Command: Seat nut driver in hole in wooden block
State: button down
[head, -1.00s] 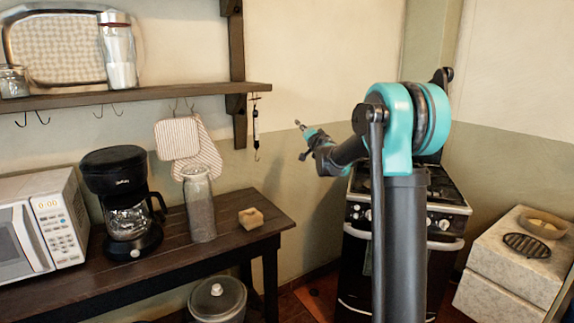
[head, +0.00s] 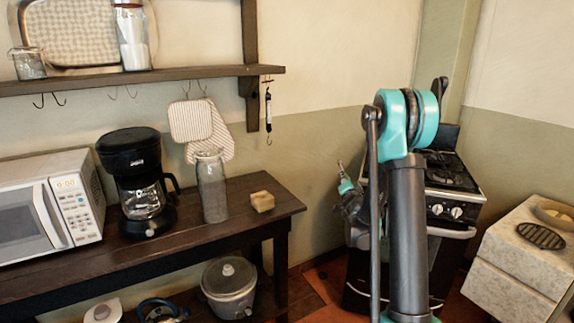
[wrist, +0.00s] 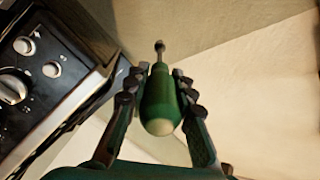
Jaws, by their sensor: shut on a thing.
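The nut driver (wrist: 160,100) has a green handle and a thin metal shaft; in the wrist view it sits between my gripper's fingers, shaft pointing away. My gripper (wrist: 159,82) is shut on its handle. In the head view the nut driver (head: 344,178) shows small, shaft up and tilted a little left, with my gripper (head: 350,195) partly hidden by my arm. The small wooden block (head: 262,201) sits near the right end of the dark table, left of my gripper and apart from it. Its hole is not clear at this size.
The dark wooden table (head: 245,227) also holds a glass jar (head: 212,187), a coffee maker (head: 139,185) and a microwave (head: 50,205). A shelf (head: 190,75) and hanging cloths (head: 208,128) are above. A stove (head: 455,205) stands behind my arm.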

aim_at(263, 204)
jog(key=i+l+u, duration=0.1)
jog(key=l+u, duration=0.3)
jog(key=l, duration=0.25)
jog(key=l+u, duration=0.45)
jog(key=l, duration=0.2)
jog(key=l+u, duration=0.4)
jog(key=l, duration=0.25)
jog(key=k+l+u, duration=0.25)
jog(key=l+u, duration=0.15)
jog(key=l, duration=0.15)
